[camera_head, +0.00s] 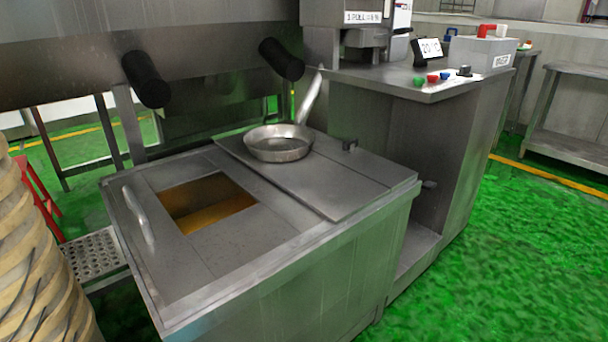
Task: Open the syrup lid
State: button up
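A steel syrup tank (290,285) stands in the middle, with a flat top. A rectangular opening (205,203) in the left part of its top shows amber-brown syrup inside. A flat steel lid panel (345,185) covers the right part of the top, with a small dark knob (349,145) near its back edge. A steel pan (279,145) rests on this panel, its handle pointing up and right. A curved bar handle (140,218) is on the left side of the top. My gripper is not in view.
A steel counter (430,82) with coloured buttons (432,78) and a red-topped box (482,52) stands behind right. A large drum with two dark rollers (147,79) overhangs the back left. A ribbed tan column (35,255) and perforated step (95,254) flank the left. Green floor (530,250) is clear at right.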

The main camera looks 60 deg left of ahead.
aim_at(180, 265)
jog(key=u, duration=2.35)
